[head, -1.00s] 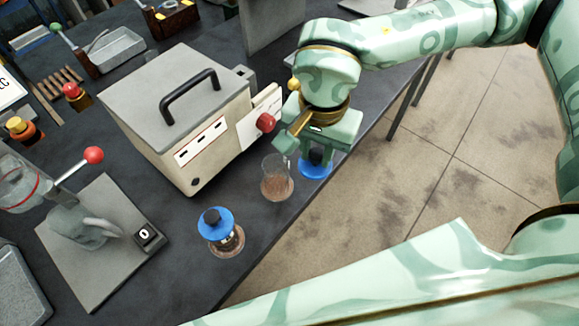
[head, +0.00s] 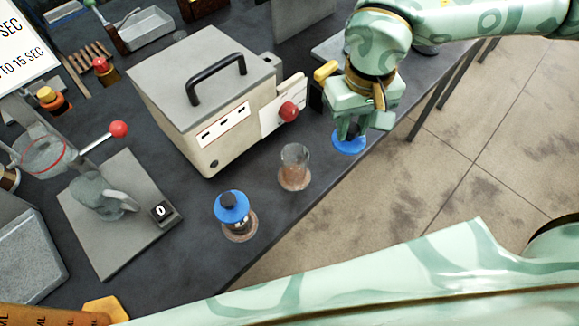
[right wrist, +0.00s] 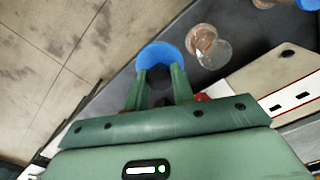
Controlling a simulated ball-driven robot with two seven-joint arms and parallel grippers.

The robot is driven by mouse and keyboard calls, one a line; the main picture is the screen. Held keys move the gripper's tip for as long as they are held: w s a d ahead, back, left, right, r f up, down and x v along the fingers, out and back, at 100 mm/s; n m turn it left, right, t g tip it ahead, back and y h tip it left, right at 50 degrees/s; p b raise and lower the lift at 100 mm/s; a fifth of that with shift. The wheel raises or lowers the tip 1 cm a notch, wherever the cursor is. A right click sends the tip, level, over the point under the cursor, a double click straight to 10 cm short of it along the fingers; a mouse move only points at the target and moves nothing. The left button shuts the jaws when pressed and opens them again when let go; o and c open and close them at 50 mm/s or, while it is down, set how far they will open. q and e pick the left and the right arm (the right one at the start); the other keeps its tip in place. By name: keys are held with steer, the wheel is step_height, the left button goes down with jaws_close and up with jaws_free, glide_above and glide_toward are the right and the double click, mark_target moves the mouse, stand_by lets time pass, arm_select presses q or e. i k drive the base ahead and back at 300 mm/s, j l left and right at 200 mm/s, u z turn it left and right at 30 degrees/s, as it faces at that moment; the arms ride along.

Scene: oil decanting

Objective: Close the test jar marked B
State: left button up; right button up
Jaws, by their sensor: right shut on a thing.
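My right gripper (head: 350,128) is shut on the black knob of a blue lid (head: 348,143), which appears to hang just above the bench near its front edge. The lid also shows between the fingers in the right wrist view (right wrist: 160,54). An open glass jar (head: 294,167) with brownish contents stands to the left of the held lid, apart from it. A second jar (head: 239,230) wears a blue lid with a black knob (head: 232,207). I cannot read a B on either jar. My left gripper is not in view.
A grey-topped box (head: 205,130) with a black handle and red knob (head: 289,111) stands behind the jars. A grey plate (head: 105,225) with a lever and counter is at left. Bare dark bench (head: 310,205) lies in front of the open jar; the floor drops off beyond its edge.

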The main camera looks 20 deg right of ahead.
mark_target(294, 176)
steer(key=l+u, duration=0.15)
steer(key=u, duration=0.2)
steer(key=l+u, duration=0.2)
steer(key=u, duration=0.2)
steer(key=l+u, duration=0.15)
steer(key=u, duration=0.2)
steer(key=k+l+u, duration=0.1)
steer(key=l, duration=0.3)
steer(key=k+l+u, duration=0.15)
steer(key=l, duration=0.2)
steer(key=k+l+u, duration=0.1)
steer(key=k+l, duration=0.15)
steer(key=l, duration=0.15)
steer(key=k+l+u, duration=0.1)
steer(key=k+l, duration=0.1)
steer(key=l, duration=0.1)
